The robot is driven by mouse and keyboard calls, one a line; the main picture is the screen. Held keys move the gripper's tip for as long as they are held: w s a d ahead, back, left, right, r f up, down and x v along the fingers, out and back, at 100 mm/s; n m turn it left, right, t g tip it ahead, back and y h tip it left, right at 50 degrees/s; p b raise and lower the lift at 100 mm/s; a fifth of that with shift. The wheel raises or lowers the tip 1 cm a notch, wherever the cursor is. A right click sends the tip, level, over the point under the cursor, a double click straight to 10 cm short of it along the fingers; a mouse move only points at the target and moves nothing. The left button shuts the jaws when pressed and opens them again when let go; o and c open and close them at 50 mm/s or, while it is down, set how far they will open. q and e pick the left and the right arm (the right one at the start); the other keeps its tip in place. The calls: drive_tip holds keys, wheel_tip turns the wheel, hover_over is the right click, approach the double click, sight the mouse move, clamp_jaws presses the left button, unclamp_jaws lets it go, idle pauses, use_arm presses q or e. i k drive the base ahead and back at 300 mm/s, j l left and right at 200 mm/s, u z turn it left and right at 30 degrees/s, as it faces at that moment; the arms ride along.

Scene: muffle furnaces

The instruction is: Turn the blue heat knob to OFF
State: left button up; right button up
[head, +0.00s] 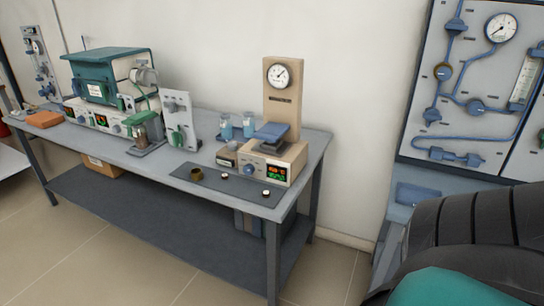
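A beige instrument (272,160) with a tall column and a round dial gauge (278,75) stands near the right end of the grey table. A small blue knob (248,170) is on the left of its front face, beside a dark display (276,172) with lit red and green characters. The knob's markings and pointer are too small to read. A teal and white furnace (108,80) stands at the left, with a lit display (101,120) and a knob (116,127) of unclear colour on its base. Neither of my grippers is in view.
Small cups and discs lie on a dark mat (225,184) at the table's (172,165) front edge. Blue-tinted beakers (226,127) stand behind. A wall panel (460,105) with blue pipes is at the right. A large black ribbed shape blocks the lower right corner.

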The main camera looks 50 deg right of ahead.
sight(249, 169)
drive_tip(key=z, duration=1.45)
drive_tip(key=i+j+z, duration=0.1)
drive_tip(key=z, duration=0.3)
drive_tip(key=j+z, duration=0.25)
drive_tip(key=z, duration=0.15)
drive_tip(key=j+z, duration=0.2)
drive_tip(key=z, duration=0.25)
drive_tip(key=j+z, duration=0.8)
drive_tip(key=k+j+z, duration=0.15)
drive_tip(key=j+z, duration=0.15)
drive_tip(key=k+j+z, duration=0.25)
drive_tip(key=j, duration=0.25)
drive_tip(key=k+j+z, duration=0.1)
drive_tip(key=j, duration=0.3)
drive_tip(key=k+j+z, duration=0.1)
drive_tip(key=k+j, duration=0.2)
drive_tip(key=j, duration=0.1)
